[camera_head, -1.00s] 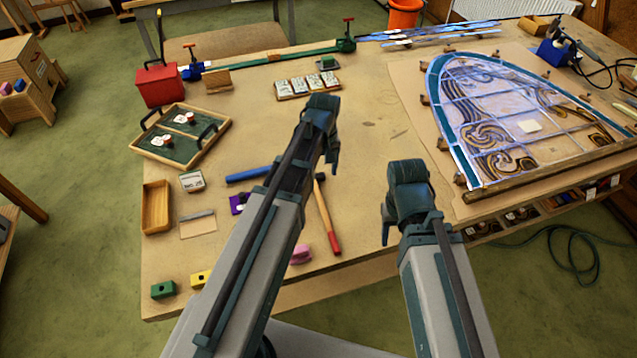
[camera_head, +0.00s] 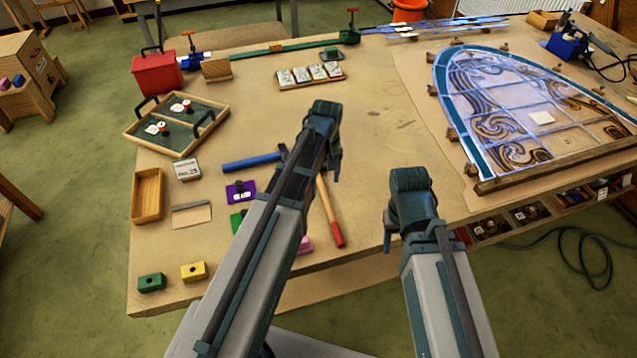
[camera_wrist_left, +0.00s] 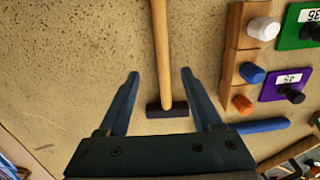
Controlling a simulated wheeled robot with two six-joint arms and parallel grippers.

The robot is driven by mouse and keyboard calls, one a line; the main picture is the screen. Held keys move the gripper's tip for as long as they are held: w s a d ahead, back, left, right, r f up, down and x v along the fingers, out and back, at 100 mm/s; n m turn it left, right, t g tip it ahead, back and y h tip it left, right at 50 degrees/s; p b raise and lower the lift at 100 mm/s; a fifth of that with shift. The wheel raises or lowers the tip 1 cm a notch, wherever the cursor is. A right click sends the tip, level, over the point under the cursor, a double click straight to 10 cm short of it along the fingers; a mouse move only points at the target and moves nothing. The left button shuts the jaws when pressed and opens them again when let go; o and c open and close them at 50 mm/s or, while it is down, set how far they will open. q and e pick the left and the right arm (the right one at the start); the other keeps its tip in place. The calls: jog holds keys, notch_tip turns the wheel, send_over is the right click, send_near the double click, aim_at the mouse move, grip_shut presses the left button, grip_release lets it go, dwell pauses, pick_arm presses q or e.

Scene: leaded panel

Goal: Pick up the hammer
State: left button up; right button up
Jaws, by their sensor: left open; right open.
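The hammer lies on the workbench; its wooden handle with a red end (camera_head: 331,216) shows just right of my left arm in the head view. My left arm hides much of its head there. In the left wrist view, the handle (camera_wrist_left: 161,45) runs down from the top edge to the dark head (camera_wrist_left: 167,109). My left gripper (camera_wrist_left: 160,75) is open above the hammer, with a finger on each side of the handle and nothing held. My right gripper (camera_head: 388,240) is open and empty over the bench's front edge, right of the hammer.
A blue-handled tool (camera_head: 250,162) and a purple block (camera_head: 240,190) lie left of the hammer. A wooden rack (camera_wrist_left: 246,60) stands beside it in the wrist view. The leaded panel (camera_head: 530,115) fills the right. Bare bench (camera_head: 385,130) lies between.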

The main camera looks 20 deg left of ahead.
aim_at(323, 190)
pick_arm(q)
jog(key=f+b, duration=0.5)
jog(key=shift+s+a+f, duration=0.1)
jog(key=shift+a+f, duration=0.05)
jog(key=shift+a, duration=0.1)
grip_shut()
dwell(0.4)
